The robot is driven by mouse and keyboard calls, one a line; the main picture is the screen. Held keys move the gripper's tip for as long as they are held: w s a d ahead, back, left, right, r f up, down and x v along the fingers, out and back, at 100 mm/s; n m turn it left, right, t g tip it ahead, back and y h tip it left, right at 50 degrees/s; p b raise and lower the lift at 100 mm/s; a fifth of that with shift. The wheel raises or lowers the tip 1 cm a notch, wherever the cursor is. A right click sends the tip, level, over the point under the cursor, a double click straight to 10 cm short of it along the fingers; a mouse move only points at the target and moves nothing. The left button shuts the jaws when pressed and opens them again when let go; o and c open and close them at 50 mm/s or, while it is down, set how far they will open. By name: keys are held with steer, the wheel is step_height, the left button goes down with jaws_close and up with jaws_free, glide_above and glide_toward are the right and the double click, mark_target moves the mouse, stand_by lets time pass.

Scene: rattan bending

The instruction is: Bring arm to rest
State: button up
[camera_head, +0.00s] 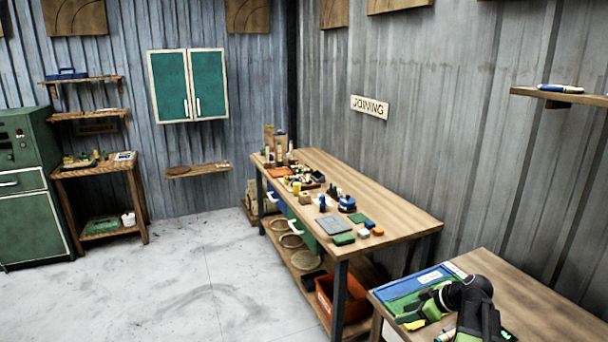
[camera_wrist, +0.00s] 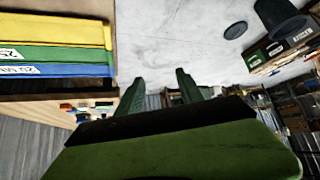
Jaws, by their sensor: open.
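My gripper (camera_wrist: 159,76) shows in the wrist view as two dark green fingers standing apart, with nothing between them. Pale grey floor shows beyond the fingertips. In the head view my black arm reaches over the near wooden table (camera_head: 545,305) at the lower right. The gripper end points left there, close to the coloured bins, and its fingertips are hard to make out.
A blue bin (camera_head: 415,283) and a green bin (camera_head: 405,299) lie beside my arm; a yellow bin (camera_wrist: 55,30) also shows in the wrist view. A cluttered workbench (camera_head: 405,215) stands behind. Open floor (camera_head: 190,290) lies left.

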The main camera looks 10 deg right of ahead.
steer(key=a+f+n+g, duration=0.1)
steer(key=a+f+g, duration=0.1)
steer(key=a, duration=1.1)
steer(key=a+f+n+g, duration=0.1)
steer(key=a+f+g, duration=0.1)
steer(key=a, duration=1)
steer(key=s+a+f+m+g+h, duration=0.1)
steer(key=s+a+m+h, duration=0.1)
steer(key=s+a, duration=0.25)
steer(key=d+m+h, duration=0.1)
steer(key=m, duration=0.1)
steer(key=s+d+m+h, duration=0.1)
steer(key=m, duration=0.2)
steer(key=s+d+f+m+g+h, duration=0.1)
steer(key=d+m, duration=0.1)
steer(key=m, duration=0.1)
